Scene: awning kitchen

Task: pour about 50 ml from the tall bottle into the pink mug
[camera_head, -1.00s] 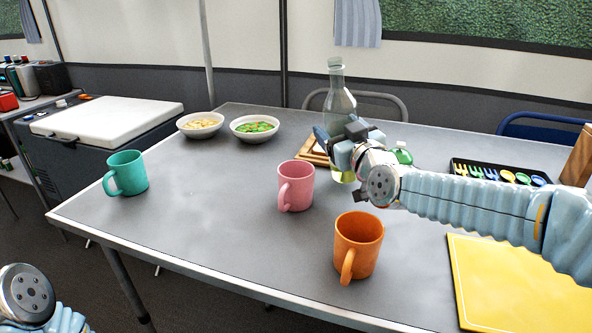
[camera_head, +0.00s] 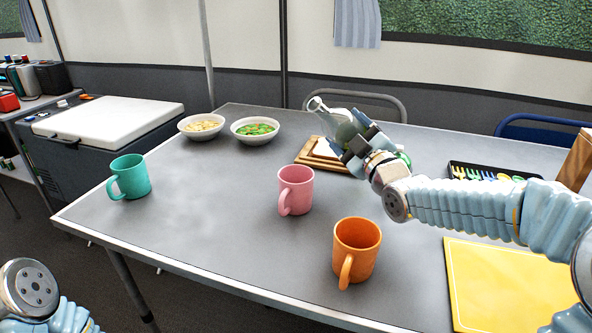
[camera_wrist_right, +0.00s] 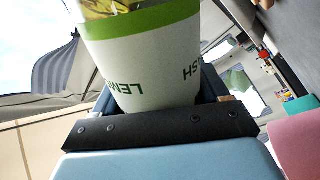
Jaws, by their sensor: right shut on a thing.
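The tall clear bottle (camera_head: 340,120) is held by my right gripper (camera_head: 357,146), which is shut around its body. The bottle is tipped, with its mouth toward the upper left, above the back of the table. In the right wrist view its white and green label (camera_wrist_right: 150,60) lies between the fingers. The pink mug (camera_head: 295,190) stands upright in front and to the left of the gripper; its pink side (camera_wrist_right: 300,145) also shows at the right edge of the wrist view. No stream is visible. My left gripper is out of view.
An orange mug (camera_head: 357,246) stands in front of the pink one, a teal mug (camera_head: 131,177) at the left. A yellow board (camera_head: 510,285) and cutlery tray (camera_head: 490,172) are at right.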

